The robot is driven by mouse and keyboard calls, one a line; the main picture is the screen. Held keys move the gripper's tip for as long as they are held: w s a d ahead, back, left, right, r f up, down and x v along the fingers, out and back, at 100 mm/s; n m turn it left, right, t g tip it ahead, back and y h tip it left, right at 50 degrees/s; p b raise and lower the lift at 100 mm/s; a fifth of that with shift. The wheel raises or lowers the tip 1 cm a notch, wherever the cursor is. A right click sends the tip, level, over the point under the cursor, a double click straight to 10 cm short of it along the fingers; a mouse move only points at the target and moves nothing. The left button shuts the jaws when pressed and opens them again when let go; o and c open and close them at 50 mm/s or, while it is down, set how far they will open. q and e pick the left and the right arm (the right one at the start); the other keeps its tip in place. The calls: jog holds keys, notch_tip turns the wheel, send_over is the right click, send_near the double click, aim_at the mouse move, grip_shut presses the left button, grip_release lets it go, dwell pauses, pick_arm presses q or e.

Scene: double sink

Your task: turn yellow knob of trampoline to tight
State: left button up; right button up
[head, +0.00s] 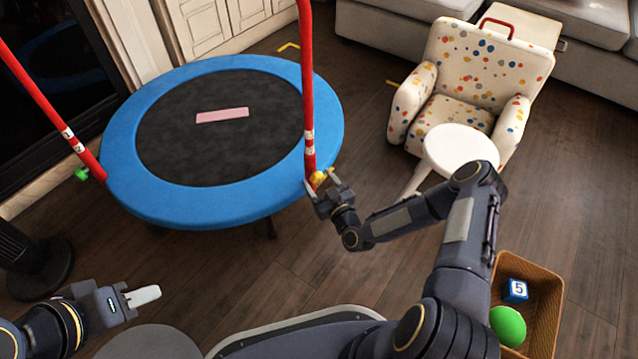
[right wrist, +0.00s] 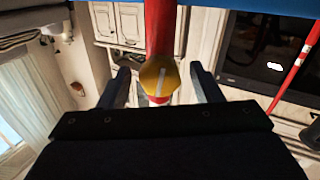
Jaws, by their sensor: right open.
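The trampoline (head: 215,215) has a blue rim, a black mat and red handle posts. The yellow knob (head: 318,179) sits low on its right red post (head: 308,100). My right gripper (head: 322,184) is at this knob, its fingers open on either side. In the right wrist view the yellow knob (right wrist: 159,75) lies between the two open fingers (right wrist: 160,84), with gaps on both sides. A pale line marks the knob's face. A green knob (head: 82,174) is on the left post. My left gripper (head: 142,296) is at the lower left, away from the trampoline; its finger gap is unclear.
A spotted armchair (head: 470,75) and a round white table (head: 460,148) stand at the right. Open wooden floor lies before the trampoline.

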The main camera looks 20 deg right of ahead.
jog(key=shift+w, duration=0.25)
jog(key=shift+c, duration=0.2)
jog(key=c, duration=1)
jog(key=shift+o, duration=0.2)
